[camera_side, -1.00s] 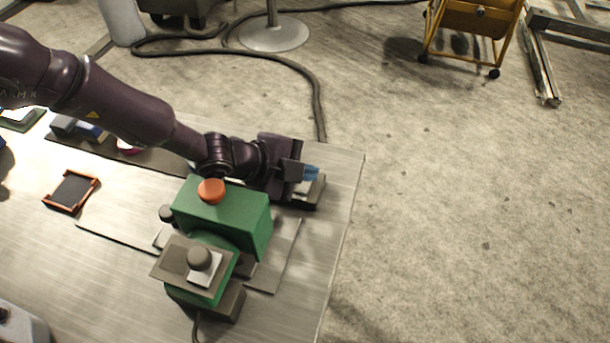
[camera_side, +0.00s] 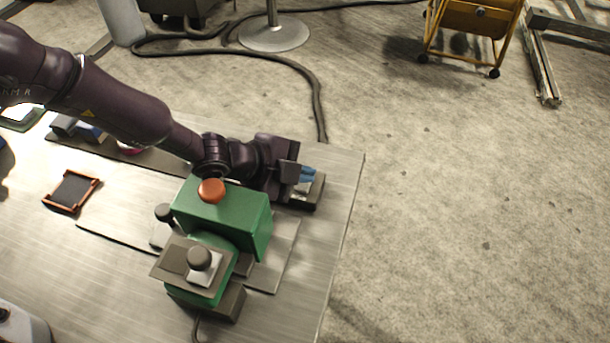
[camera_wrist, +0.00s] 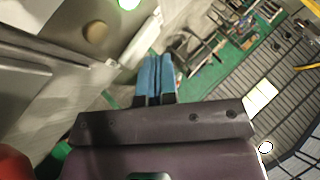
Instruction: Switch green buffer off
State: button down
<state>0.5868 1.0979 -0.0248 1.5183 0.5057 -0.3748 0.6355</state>
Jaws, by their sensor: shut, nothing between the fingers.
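The green buffer (camera_side: 222,215) stands on the bench near its right end. A round orange-red button (camera_side: 211,190) sits on its top. Its lower front part carries a grey plate with a dark round knob (camera_side: 199,258). My gripper (camera_side: 305,176) is behind and to the right of the green housing, over a small dark-based block (camera_side: 308,195); whether it touches the block I cannot tell. Its blue fingers are together and empty, also in the wrist view (camera_wrist: 156,78). A red rounded shape (camera_wrist: 14,163) at the wrist view's lower left may be the button.
A small orange-rimmed tray (camera_side: 71,191) lies on the bench (camera_side: 115,270) at the left. My forearm passes over the bench behind the buffer. A cable (camera_side: 318,100) and a yellow trolley (camera_side: 474,18) are on the floor beyond. The floor at right is clear.

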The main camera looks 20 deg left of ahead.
aim_at(301, 186)
jog(key=shift+r, duration=0.2)
jog(key=shift+r, duration=0.15)
jog(key=shift+s+d+r, duration=0.1)
jog(key=shift+s+r, duration=0.05)
jog(key=shift+r, duration=1.05)
jog(key=shift+s+r, duration=0.15)
jog(key=shift+r, duration=1)
jog(key=shift+w+r, duration=0.1)
jog(key=shift+r, duration=0.05)
jog(key=s+a+r+n+t+y, duration=0.25)
jog(key=a+r+n+y, duration=0.55)
jog(key=a+r, duration=1.3)
jog(key=s+a+r+n+g, duration=0.1)
jog(key=s+a+n, duration=0.5)
jog(key=s, duration=0.5)
jog(key=s+a+r+n+g, duration=0.2)
jog(key=s+a+n, duration=0.4)
jog(key=s+a, duration=0.3)
jog(key=s, duration=0.3)
jog(key=shift+s+r, duration=0.3)
